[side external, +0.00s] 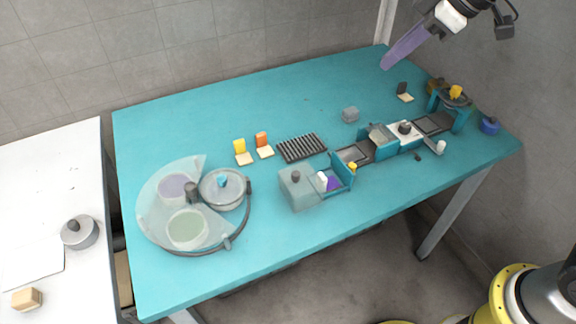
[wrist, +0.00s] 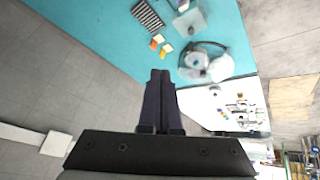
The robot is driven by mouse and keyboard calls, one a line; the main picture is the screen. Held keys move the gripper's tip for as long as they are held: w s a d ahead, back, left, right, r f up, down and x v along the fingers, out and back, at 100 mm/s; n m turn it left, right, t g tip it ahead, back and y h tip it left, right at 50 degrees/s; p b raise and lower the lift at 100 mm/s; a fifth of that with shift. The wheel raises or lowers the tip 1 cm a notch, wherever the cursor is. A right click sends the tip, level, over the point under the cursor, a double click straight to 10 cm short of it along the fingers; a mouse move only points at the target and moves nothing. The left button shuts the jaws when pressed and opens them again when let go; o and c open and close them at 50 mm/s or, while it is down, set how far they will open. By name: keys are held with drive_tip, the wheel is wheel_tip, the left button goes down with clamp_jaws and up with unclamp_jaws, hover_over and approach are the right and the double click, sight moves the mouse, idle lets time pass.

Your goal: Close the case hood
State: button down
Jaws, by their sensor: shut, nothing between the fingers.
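A round case (side external: 222,243) with a dark rim stands at the left front of the teal table. A clear fan-shaped hood (side external: 150,210) lies over its left part, above a purple disc and a green disc. A grey pot with a blue knob (side external: 222,182) shows at the case's right, outside the hood. The case also shows in the wrist view (wrist: 205,46), with the hood (wrist: 221,68) at its lower right; details are blurred there. My gripper (side external: 385,66) is high above the table's far right, well away from the case. It is shut and empty, with its fingers together in the wrist view (wrist: 160,74).
A translucent grey box with a knob (side external: 300,187) stands right of the case. A black ridged rack (side external: 302,147) and yellow and orange cards (side external: 262,140) lie behind. A row of stations (side external: 405,133) runs right. A white table (side external: 40,170) adjoins at left.

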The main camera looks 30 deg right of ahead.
drive_tip(key=n+g, duration=0.2)
hover_over(312, 169)
wheel_tip(312, 169, down, 7)
drive_tip(key=shift+n+g, duration=0.6)
drive_tip(key=shift+g, duration=0.3)
drive_tip(key=shift+s+a+x, duration=0.15)
drive_tip(key=shift+s+x, duration=0.5)
drive_tip(key=shift+x, duration=2.8)
drive_tip(key=shift+s+a+x, duration=0.15)
drive_tip(key=shift+s+x, duration=0.45)
drive_tip(key=shift+x, duration=2.9)
drive_tip(key=shift+s+a+x, duration=0.15)
drive_tip(key=shift+s+x, duration=0.5)
drive_tip(key=shift+x, duration=2.8)
drive_tip(key=shift+f, duration=0.2)
drive_tip(key=d, duration=0.8)
